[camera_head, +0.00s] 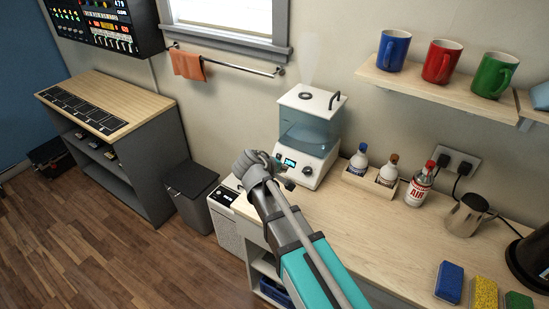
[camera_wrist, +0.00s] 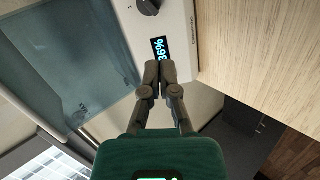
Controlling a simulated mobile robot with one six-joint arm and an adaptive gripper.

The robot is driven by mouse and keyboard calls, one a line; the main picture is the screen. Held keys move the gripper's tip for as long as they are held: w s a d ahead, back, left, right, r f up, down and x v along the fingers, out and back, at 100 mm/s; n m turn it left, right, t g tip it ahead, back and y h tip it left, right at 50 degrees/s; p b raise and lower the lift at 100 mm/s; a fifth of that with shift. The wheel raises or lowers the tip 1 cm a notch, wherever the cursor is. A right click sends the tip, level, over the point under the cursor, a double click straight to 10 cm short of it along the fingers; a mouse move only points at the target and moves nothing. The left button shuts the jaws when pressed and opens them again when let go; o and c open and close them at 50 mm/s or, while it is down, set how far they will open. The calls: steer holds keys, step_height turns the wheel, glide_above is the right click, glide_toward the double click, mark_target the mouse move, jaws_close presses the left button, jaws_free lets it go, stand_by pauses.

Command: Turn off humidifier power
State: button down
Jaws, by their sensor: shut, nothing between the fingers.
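The humidifier (camera_head: 312,128) is white with a clear blue-tinted water tank and stands at the back left of the wooden counter. Pale mist rises from its top. Its lit display (camera_head: 290,162) is on the front base; in the wrist view the display (camera_wrist: 160,49) reads 36%, sideways. A dark knob (camera_wrist: 148,6) sits beside the display at the top edge; in the head view a dark knob (camera_head: 307,170) is right of the display. My gripper (camera_wrist: 164,68) is shut and empty, its fingertips right by the display. I cannot tell whether they touch the panel.
Sponges (camera_head: 484,292) lie at the front right. A shelf with mugs (camera_head: 440,62) hangs above. A bin (camera_head: 192,193) stands left.

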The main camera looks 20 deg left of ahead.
mark_target(277, 155)
steer(key=s+a+r+n+t+y, duration=0.1)
steer(key=a+r+n+t, duration=0.1)
steer(key=a, duration=0.7)
steer(key=shift+s+n, duration=0.3)
steer(key=shift+a, duration=0.1)
steer(key=b+x, duration=0.6)
steer(key=x, duration=0.6)
steer(key=shift+w+f+b, duration=0.1)
steer(key=shift+w+b, duration=0.05)
steer(key=shift+b, duration=0.15)
steer(key=shift+w+f+b, duration=0.3)
steer(key=shift+w, duration=0.45)
steer(key=shift+d, duration=0.3)
steer(key=shift+w+d, duration=0.2)
steer(key=shift+s+a+f, duration=0.1)
steer(key=shift+a, duration=0.2)
